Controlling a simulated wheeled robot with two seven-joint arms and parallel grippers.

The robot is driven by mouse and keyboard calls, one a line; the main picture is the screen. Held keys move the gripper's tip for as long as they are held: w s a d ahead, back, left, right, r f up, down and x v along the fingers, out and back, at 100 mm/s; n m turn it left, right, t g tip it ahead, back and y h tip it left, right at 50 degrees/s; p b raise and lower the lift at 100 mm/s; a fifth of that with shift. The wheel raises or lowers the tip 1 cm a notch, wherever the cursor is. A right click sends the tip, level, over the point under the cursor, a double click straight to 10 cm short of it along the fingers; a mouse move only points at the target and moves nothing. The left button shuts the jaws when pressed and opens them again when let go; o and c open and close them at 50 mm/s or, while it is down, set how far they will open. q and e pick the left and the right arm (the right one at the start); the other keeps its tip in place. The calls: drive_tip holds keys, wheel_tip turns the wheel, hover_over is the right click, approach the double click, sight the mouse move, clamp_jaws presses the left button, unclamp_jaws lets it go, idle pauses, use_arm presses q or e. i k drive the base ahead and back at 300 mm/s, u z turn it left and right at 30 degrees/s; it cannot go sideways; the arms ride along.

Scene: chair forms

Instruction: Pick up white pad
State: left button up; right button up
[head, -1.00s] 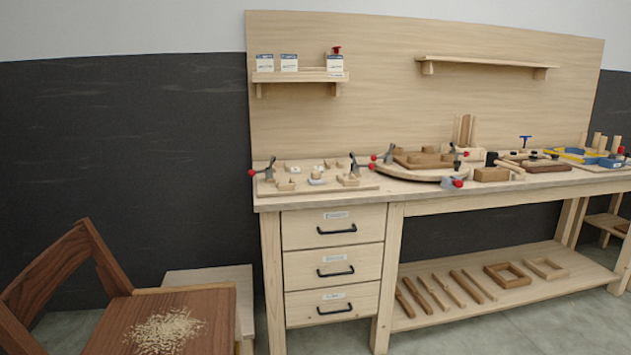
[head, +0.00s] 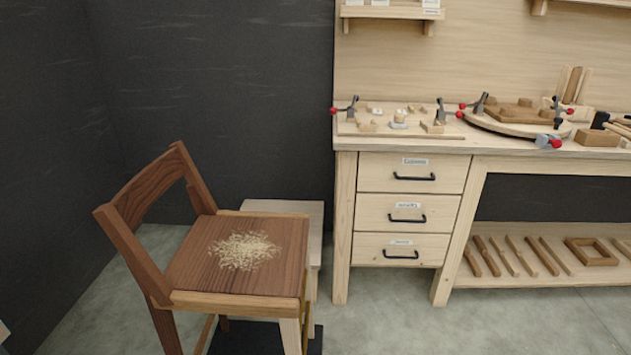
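No white pad can be made out with certainty. A small whitish piece (head: 398,124) sits on the jig board (head: 350,133) at the left end of the workbench; it is too small to tell if it is the pad. A pale translucent piece (head: 543,140) lies at the bench's front edge by a red-tipped clamp. Neither of my grippers is in view.
A brown wooden chair (head: 190,280) with pale shavings (head: 244,251) on its seat stands at left. A pale low stand (head: 285,206) is behind it. The workbench (head: 500,147) has three drawers (head: 411,173) and a lower shelf. Grey floor (head: 380,325) is free in front.

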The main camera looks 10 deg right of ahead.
sight(397, 122)
drive_tip(key=k, duration=1.3)
drive_tip(key=z, duration=0.9)
drive_tip(key=i, duration=1)
drive_tip(key=z, duration=0.85)
drive_tip(key=i, duration=1.55)
drive_tip(key=u, duration=0.4)
